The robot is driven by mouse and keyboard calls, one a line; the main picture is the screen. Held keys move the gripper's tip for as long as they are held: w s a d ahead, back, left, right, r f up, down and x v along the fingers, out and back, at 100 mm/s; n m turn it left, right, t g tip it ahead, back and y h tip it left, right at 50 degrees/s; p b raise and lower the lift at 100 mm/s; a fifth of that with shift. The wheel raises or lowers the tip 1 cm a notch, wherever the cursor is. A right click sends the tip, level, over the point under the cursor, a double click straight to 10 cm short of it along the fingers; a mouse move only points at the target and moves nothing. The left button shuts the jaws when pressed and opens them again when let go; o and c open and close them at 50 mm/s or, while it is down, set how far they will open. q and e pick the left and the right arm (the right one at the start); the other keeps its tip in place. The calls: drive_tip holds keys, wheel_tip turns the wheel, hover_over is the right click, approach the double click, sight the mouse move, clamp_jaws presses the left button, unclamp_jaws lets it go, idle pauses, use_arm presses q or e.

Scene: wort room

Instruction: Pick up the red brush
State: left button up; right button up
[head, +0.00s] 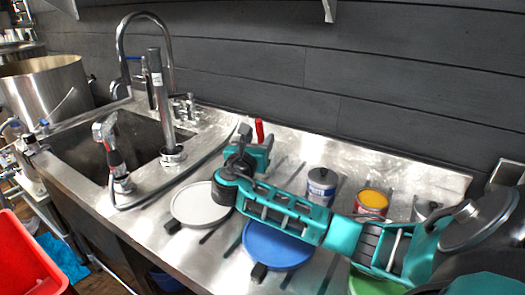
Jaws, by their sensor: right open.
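A slim red upright piece (259,130), which looks like the handle of the red brush, shows just behind my right gripper near the back of the steel counter (290,145). Its lower part is hidden by the gripper. My right gripper (246,143) is open, with its arm stretched in from the right over the counter. I cannot tell whether the fingers are around the red piece or only in front of it. My left gripper is not in view.
A sink (140,150) with a tall faucet (120,40) and sprayer is at left. A white lid (200,205), a blue lid (277,246), a blue-and-white can (320,187) and a yellow-red can (371,202) stand around my arm. A dark plank wall (300,65) closes the back.

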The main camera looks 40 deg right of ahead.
drive_tip(key=x, duration=0.5)
drive_tip(key=shift+w+b, duration=0.25)
drive_tip(key=shift+b, duration=0.1)
clamp_jaws()
